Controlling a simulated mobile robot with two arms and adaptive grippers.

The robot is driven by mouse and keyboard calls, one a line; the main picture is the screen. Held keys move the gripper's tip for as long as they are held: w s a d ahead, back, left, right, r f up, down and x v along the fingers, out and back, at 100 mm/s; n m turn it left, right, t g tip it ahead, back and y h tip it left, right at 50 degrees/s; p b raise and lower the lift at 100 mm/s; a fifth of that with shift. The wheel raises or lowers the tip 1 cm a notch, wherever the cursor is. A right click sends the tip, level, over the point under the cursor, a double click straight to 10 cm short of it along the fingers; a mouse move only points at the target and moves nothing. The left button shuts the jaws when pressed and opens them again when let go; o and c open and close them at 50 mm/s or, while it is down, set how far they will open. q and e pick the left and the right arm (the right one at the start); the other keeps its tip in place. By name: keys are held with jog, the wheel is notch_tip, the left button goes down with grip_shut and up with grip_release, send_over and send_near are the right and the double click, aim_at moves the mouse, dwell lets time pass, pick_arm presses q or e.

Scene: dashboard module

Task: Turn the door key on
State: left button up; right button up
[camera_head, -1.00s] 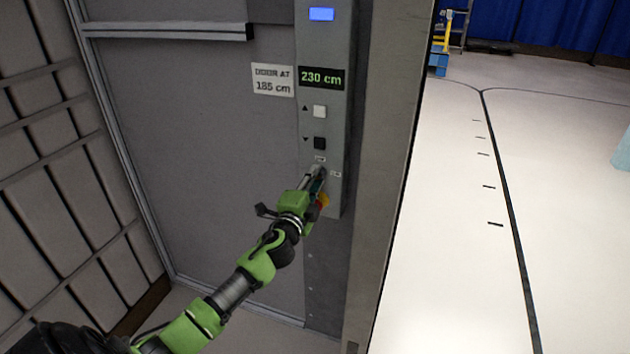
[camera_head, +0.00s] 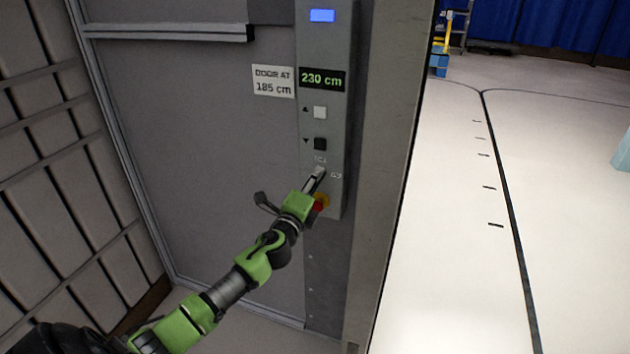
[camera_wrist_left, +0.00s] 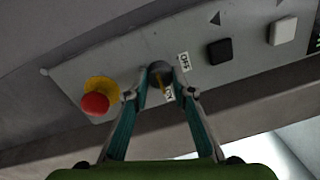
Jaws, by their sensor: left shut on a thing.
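My left gripper (camera_head: 317,174) reaches up to the lower part of the grey control panel (camera_head: 326,52). In the left wrist view its two teal fingers (camera_wrist_left: 160,93) close in on either side of a round key switch (camera_wrist_left: 158,69). A small brownish key (camera_wrist_left: 162,86) shows between the fingertips, which are shut on it. An OFF label (camera_wrist_left: 184,59) and an ON label (camera_wrist_left: 169,94) sit beside the switch; the key lies slanted near the ON label. In the head view the fingers hide the key. My right gripper is not in view.
A red button on a yellow base (camera_wrist_left: 96,100) is close beside the switch. Black (camera_head: 320,144) and white (camera_head: 320,112) buttons are above it, under a display reading 230 cm (camera_head: 321,78). A sign says door at 185 cm (camera_head: 273,81). Open floor (camera_head: 445,200) lies right.

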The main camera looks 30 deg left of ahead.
pick_arm(q)
jog(key=shift+f, duration=0.1)
jog(key=o, duration=1.1)
jog(key=shift+d, duration=0.1)
jog(key=v, duration=1.2)
